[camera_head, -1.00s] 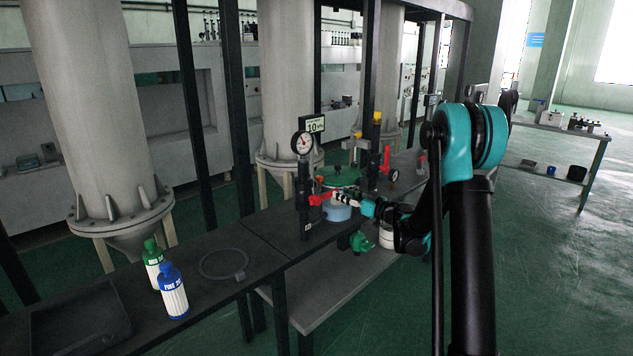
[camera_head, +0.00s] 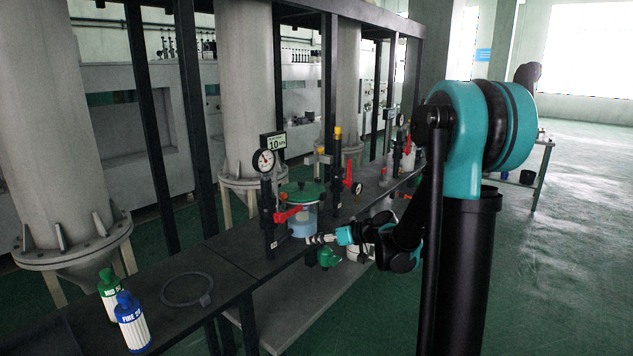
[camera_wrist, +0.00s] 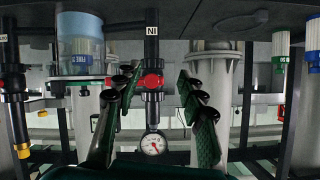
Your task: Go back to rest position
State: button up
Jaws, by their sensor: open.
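My gripper (camera_head: 320,238) reaches over the bench's right edge, low and to the right of a red valve handle (camera_head: 290,214). It is open and holds nothing; a small gap shows between it and the handle. In the wrist view, which looks upside down, its two dark ridged fingers (camera_wrist: 157,85) stand apart. Between them in the picture is the valve's red part (camera_wrist: 150,81) on a black pipe, with a round gauge (camera_wrist: 153,144). The handle points right in the head view. The gauge (camera_head: 264,160) also shows there, above the handle.
A jar with a green lid (camera_head: 302,191) stands behind the valve. A second valve with a red lever (camera_head: 348,172) is farther along. A green-capped bottle (camera_head: 110,294), a blue-capped bottle (camera_head: 132,322) and a grey ring (camera_head: 187,290) are on the bench (camera_head: 225,250). Open floor lies right.

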jog(key=s+d+f+m+g+h, duration=0.1)
jog(key=s+d+f+m+h, duration=0.1)
jog(key=s+d, duration=0.4)
jog(key=s+d+f+m+g+h, duration=0.1)
jog(key=s+d+f+m+h, duration=0.2)
jog(key=s, duration=0.9)
jog(key=s+d+f+m+g+h, duration=0.1)
jog(key=s+d+f+m+h, duration=0.2)
jog(key=s+d, duration=0.6)
notch_tip(320, 180, down, 3)
jog(key=shift+s+d+r+g+h, duration=0.1)
jog(key=shift+s+d+g+h, duration=0.3)
jog(key=shift+h, duration=0.7)
